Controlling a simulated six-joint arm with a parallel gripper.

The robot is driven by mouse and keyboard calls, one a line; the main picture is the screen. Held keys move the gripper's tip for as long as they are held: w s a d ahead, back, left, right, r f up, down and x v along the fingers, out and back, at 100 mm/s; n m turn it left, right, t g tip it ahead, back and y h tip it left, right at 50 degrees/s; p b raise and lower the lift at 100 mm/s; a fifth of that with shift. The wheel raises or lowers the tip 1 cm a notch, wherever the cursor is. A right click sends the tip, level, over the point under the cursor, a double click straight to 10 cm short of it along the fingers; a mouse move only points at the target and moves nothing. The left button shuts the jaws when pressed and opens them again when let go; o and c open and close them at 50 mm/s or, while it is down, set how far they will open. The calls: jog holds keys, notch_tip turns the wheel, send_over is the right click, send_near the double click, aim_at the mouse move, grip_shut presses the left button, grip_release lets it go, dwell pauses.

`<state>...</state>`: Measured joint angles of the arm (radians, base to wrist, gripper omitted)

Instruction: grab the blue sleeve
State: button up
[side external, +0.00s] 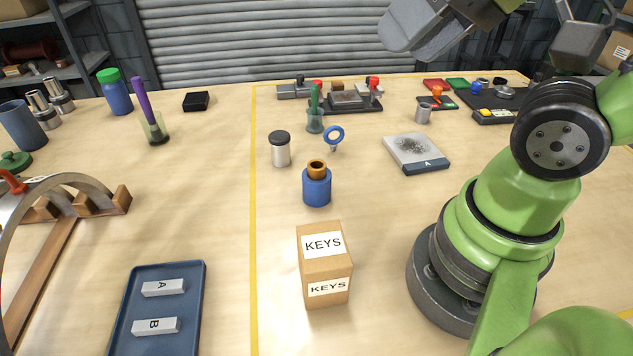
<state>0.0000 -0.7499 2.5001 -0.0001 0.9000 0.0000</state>
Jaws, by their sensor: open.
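A short blue cylinder (317,190) stands upright near the middle of the table and looks like the blue sleeve. A brown-orange ring-shaped piece (317,169) sticks up from its top. My gripper (500,45) is only partly in frame at the top right edge. It is open, high above the table and well apart from the blue cylinder. Nothing shows between its fingers.
A cardboard KEYS box (324,264) stands just in front of the blue cylinder. A silver jar (280,150) and a blue ring on a stem (333,136) stand close behind. A blue tray (190,320) lies front left.

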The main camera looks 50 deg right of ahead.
jog(key=o, duration=0.8)
jog(key=shift+o, duration=0.2)
jog(key=n+g+h, duration=0.2)
jog(key=n+g, duration=0.5)
jog(key=n, duration=0.3)
send_over(316, 164)
jog(key=f, duration=1.7)
jog(key=shift+s+f, duration=0.15)
jog(key=shift+s, duration=0.1)
jog(key=shift+n, duration=0.4)
notch_tip(316, 164, down, 5)
jog(key=shift+f, duration=0.2)
jog(key=shift+w+f, duration=0.2)
jog(key=shift+f, duration=2.6)
